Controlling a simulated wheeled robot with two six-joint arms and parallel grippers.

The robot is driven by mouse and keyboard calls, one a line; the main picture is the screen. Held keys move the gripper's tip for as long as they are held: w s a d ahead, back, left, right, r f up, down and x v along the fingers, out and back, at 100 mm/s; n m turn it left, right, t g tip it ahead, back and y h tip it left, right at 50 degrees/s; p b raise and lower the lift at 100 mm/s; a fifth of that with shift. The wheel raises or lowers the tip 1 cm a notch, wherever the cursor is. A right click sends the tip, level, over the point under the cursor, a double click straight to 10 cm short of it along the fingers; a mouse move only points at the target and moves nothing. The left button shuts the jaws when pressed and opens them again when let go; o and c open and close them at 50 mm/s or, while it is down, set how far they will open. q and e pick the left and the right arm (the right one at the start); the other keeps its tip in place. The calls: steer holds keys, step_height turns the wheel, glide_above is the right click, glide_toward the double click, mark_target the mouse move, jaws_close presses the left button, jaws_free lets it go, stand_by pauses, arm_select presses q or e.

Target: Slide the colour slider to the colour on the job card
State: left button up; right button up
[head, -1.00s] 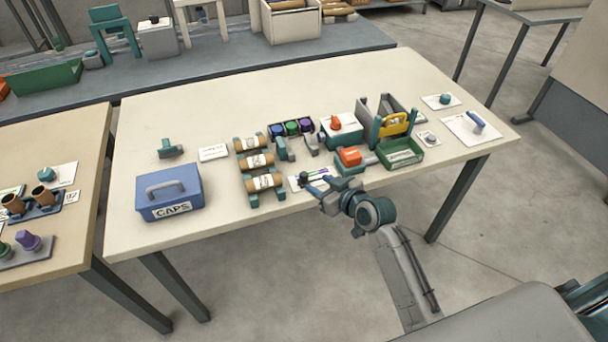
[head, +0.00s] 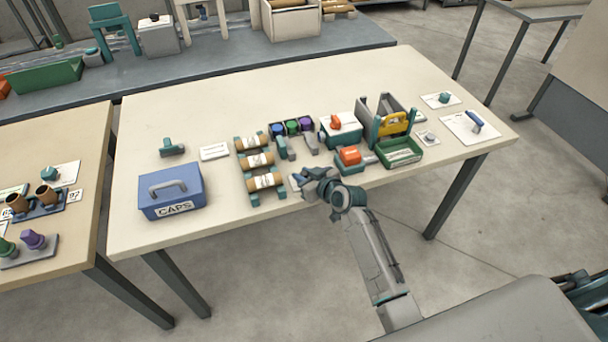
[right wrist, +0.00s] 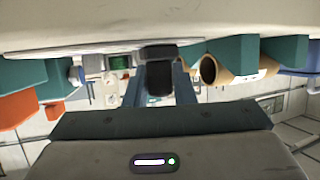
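The colour slider's pale panel (head: 295,179) lies at the table's front edge, just right of the rack of wrapped rolls. My right gripper (head: 303,181) is low over this panel and covers most of it, so the slider's knob and its setting are hidden. My left gripper is out of view.
The rack of wrapped rolls (head: 264,181) stands close left of my right gripper. An orange-topped device (head: 349,156) and a green tray (head: 402,157) stand to the right. A blue CAPS box (head: 171,190) is at the front left. The table's back half is clear.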

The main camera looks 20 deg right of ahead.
jaws_close()
steer(key=shift+d+f+b, duration=0.15)
steer(key=shift+d+b, duration=0.15)
steer(key=shift+d, duration=0.25)
steer(key=shift+d+b, duration=0.45)
steer(key=shift+d, duration=0.9)
steer(key=o, duration=0.5)
jaws_free()
steer(key=shift+a, duration=0.1)
